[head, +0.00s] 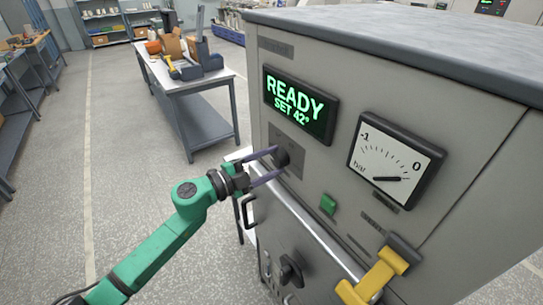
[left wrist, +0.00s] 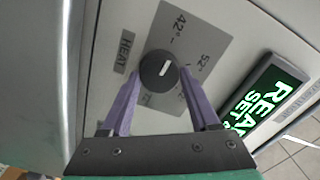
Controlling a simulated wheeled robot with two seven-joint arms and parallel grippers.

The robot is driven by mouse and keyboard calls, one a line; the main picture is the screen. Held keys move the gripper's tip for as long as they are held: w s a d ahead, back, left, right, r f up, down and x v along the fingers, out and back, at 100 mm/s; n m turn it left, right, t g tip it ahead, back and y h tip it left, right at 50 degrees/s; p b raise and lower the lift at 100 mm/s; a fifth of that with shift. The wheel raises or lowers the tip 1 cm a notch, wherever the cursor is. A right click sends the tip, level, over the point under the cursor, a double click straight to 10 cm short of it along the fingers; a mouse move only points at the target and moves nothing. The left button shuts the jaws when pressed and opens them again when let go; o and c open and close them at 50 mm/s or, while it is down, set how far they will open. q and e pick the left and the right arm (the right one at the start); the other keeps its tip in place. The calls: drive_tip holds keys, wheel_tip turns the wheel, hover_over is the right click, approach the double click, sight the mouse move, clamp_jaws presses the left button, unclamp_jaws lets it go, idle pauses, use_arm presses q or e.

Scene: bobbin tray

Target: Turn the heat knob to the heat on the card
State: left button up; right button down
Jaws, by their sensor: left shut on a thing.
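The heat knob (left wrist: 152,73) is a round dark knob with a white line, on a grey plate marked HEAT. The line points up and slightly right in the left wrist view, roughly toward the 42° mark (left wrist: 180,20). A 52 mark (left wrist: 204,63) sits further right; a lower mark is partly hidden. In the head view the knob (head: 283,157) is on the cabinet front. My left gripper (head: 264,163) has its purple fingers on either side of the knob, shut on it. The display (head: 299,104) reads READY SET 42°. I see no separate card. My right gripper is out of view.
The grey cabinet (head: 400,60) also carries a bar gauge (head: 395,160), a green button (head: 328,205), a yellow handle (head: 375,275), a black door handle (head: 249,212) and a lower dark knob (head: 291,270). A workbench (head: 200,82) stands behind.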

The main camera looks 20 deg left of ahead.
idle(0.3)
use_arm(q)
drive_tip(key=o, duration=1.4)
drive_tip(key=shift+s+a, duration=0.1)
drive_tip(key=shift+s+a+f+n, duration=0.2)
drive_tip(key=shift+n, duration=0.1)
drive_tip(key=b+v, duration=0.2)
drive_tip(key=v, duration=0.5)
drive_tip(key=b+v, duration=0.3)
drive_tip(key=v, duration=0.4)
drive_tip(key=shift+d+r, duration=0.1)
drive_tip(key=shift+r, duration=0.1)
